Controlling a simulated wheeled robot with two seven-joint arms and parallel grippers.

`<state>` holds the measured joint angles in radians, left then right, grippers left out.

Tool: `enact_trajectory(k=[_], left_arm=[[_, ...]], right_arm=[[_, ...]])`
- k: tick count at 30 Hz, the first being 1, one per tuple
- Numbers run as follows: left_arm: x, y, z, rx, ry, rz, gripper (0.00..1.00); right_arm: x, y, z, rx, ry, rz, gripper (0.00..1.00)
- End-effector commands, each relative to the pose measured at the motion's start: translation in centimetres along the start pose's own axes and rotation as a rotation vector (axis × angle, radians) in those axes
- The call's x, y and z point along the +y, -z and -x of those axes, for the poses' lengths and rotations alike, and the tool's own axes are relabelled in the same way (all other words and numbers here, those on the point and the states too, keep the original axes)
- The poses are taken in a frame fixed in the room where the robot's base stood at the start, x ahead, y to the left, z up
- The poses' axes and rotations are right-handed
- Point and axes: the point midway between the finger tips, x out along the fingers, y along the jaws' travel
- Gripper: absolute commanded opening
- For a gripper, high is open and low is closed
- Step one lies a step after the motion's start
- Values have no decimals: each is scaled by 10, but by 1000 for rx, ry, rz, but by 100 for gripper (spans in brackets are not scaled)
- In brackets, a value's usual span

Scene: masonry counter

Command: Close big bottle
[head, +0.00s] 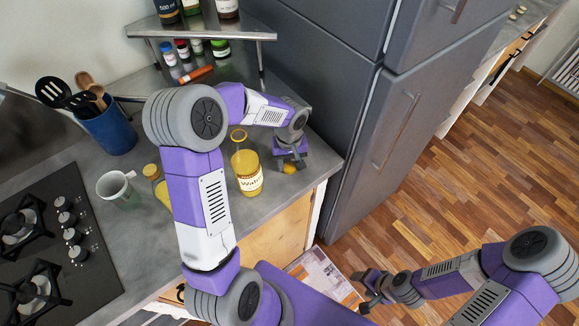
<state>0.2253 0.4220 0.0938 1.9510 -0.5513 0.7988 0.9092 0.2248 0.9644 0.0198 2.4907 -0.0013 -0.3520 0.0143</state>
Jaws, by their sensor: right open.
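The big bottle (246,174) is clear with yellow contents and a white label. It stands upright on the counter near the front edge, and its top shows a yellow ring with no lid on it. My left gripper (290,165) points down to the right of the bottle, apart from it. A small yellow cap (289,168) shows at its fingertips; whether the fingers grip it is unclear. My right gripper (366,287) is open and empty, low in front of the counter over the floor side.
A second yellow-capped bottle (154,180) is partly hidden by my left arm. A white mug (117,188), a blue utensil holder (108,132) and a gas hob (55,245) are to the left. A spice shelf (205,33) stands behind; a grey fridge (375,120) borders the right.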

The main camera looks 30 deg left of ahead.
Motion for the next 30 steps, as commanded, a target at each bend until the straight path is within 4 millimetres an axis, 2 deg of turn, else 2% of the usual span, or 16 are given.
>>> enact_trajectory(k=[1, 6, 17, 20, 30], left_arm=[[0, 0, 0, 0, 0, 0, 36], [0, 0, 0, 0, 0, 0, 13], [0, 0, 3, 1, -1, 0, 12], [1, 1, 15, 4, -2, 0, 12], [0, 1, 82, 4, -2, 0, 12]], right_arm=[[0, 0, 0, 0, 0, 0, 63], [0, 0, 0, 0, 0, 0, 63], [0, 0, 1, 0, 0, 0, 63], [-1, 0, 3, 0, 0, 0, 63], [-5, -1, 14, 0, 0, 0, 63]])
